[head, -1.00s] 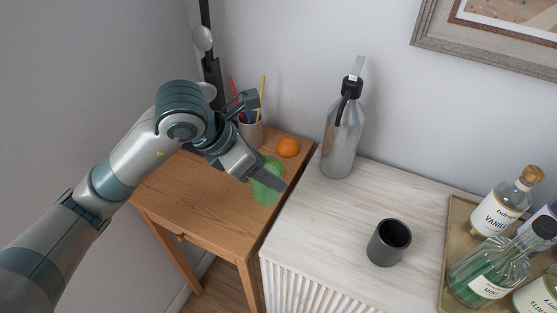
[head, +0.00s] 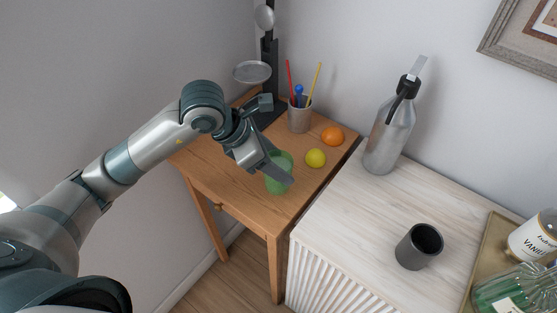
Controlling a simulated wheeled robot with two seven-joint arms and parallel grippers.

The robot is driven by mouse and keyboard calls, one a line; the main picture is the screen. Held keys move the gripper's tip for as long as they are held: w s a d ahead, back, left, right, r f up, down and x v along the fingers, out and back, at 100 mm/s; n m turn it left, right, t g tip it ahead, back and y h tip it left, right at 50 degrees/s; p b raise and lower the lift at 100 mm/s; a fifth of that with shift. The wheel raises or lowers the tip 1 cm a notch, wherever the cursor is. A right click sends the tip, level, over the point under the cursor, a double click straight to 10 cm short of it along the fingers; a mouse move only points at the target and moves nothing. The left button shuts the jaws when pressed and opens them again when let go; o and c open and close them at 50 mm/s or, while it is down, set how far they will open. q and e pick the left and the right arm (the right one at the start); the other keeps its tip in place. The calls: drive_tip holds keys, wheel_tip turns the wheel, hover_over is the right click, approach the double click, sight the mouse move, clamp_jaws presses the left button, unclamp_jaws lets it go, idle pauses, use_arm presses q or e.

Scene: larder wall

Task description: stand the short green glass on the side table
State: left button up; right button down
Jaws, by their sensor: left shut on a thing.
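The short green glass (head: 282,184) is see-through and upright, over the front right part of the wooden side table (head: 232,187). My left gripper (head: 278,169) is shut on it, with a finger across its near side. Its base looks at or just above the tabletop; I cannot tell whether it touches. Part of the glass is hidden by the gripper. My right gripper is not in view.
On the side table are a yellow-green fruit (head: 316,158) close right of the glass, an orange (head: 332,136) and a pencil cup (head: 299,117). A pale cabinet (head: 345,225) beside it holds a metal bottle (head: 389,138) and dark cup (head: 418,247). The table's front left is clear.

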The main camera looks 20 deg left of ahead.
use_arm(q)
drive_tip(key=shift+f, duration=0.1)
drive_tip(key=shift+f+p, duration=0.7)
drive_tip(key=shift+f, duration=1.1)
drive_tip(key=shift+f, duration=0.2)
drive_tip(key=o, duration=1.6)
drive_tip(key=shift+c, duration=0.2)
drive_tip(key=shift+r, duration=0.1)
